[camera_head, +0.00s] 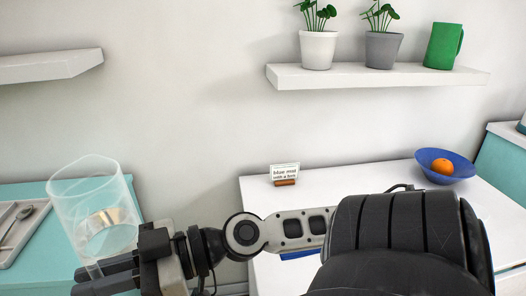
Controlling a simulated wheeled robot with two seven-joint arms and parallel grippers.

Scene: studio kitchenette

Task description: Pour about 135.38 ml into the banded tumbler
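A large clear glass vessel (66,197) is at the left, tilted, its wide rim toward the top. My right gripper (103,273) reaches in from the right, with its dark fingers around the lower part of the glass. A pale gold band (112,218) shows within the glass outline; I cannot tell whether it belongs to this glass or to a tumbler seen through it. No liquid can be made out. My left gripper is out of view.
A tray with a spoon (15,224) lies on the teal counter at left. The white table holds a sign card (285,171), a blue bowl (428,161) with an orange (442,167), and a blue patch (298,255) mostly behind my arm. A wall shelf (375,76) holds two plants and a green jug (442,46).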

